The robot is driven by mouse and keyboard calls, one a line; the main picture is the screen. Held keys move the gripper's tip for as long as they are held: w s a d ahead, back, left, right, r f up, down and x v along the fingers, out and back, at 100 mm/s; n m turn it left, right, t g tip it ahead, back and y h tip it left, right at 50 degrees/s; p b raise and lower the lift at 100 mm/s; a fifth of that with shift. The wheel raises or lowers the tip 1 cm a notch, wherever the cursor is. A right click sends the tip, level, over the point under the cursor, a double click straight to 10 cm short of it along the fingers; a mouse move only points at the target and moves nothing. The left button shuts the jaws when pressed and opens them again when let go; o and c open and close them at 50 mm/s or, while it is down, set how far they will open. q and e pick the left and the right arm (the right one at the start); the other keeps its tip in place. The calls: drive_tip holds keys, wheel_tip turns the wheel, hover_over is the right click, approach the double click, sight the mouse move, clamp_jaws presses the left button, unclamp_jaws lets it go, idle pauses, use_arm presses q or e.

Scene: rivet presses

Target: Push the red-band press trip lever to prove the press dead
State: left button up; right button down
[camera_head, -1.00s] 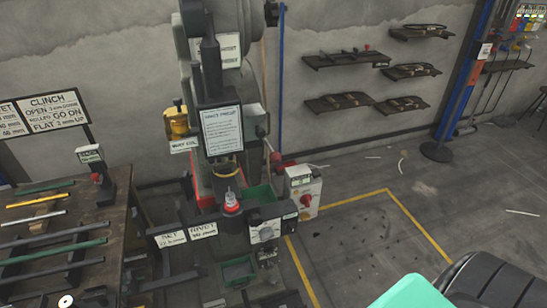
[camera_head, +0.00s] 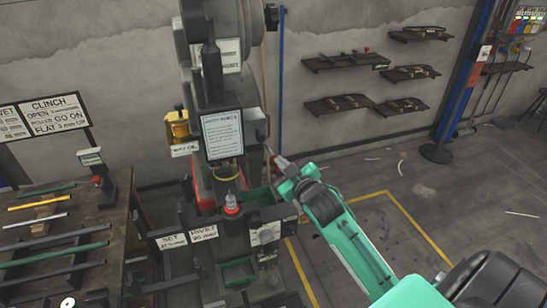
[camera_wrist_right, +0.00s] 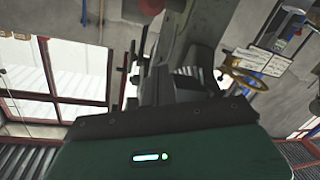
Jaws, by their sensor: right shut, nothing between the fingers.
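The rivet press (camera_head: 222,85) stands in the middle of the head view, with a notice plate on its front and a red part low on its left side. A thin lever with a small red end (camera_head: 269,150) shows at the press's right side. My right gripper (camera_head: 277,161) is shut and empty, with its tips right at that red end. I cannot tell whether they touch. The gripper hides part of the lever area. My left gripper is not in view.
A workbench (camera_head: 95,235) with several rods stands at the left. A green bin (camera_head: 237,271) sits low at the press front. A yellow floor line (camera_head: 300,272) runs on the right. Wall shelves (camera_head: 352,103) hang behind, and the floor at right is open.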

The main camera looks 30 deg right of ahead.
sight(273, 157)
drive_tip(key=w+p, duration=0.3)
drive_tip(key=w, duration=0.7)
drive_tip(key=f, duration=0.1)
drive_tip(key=s+d+f, duration=0.1)
drive_tip(key=d+f+p, duration=0.1)
drive_tip(key=f, duration=0.1)
drive_tip(key=shift+s+d, duration=0.2)
drive_tip(key=shift+s, duration=0.2)
drive_tip(key=shift+f, duration=0.1)
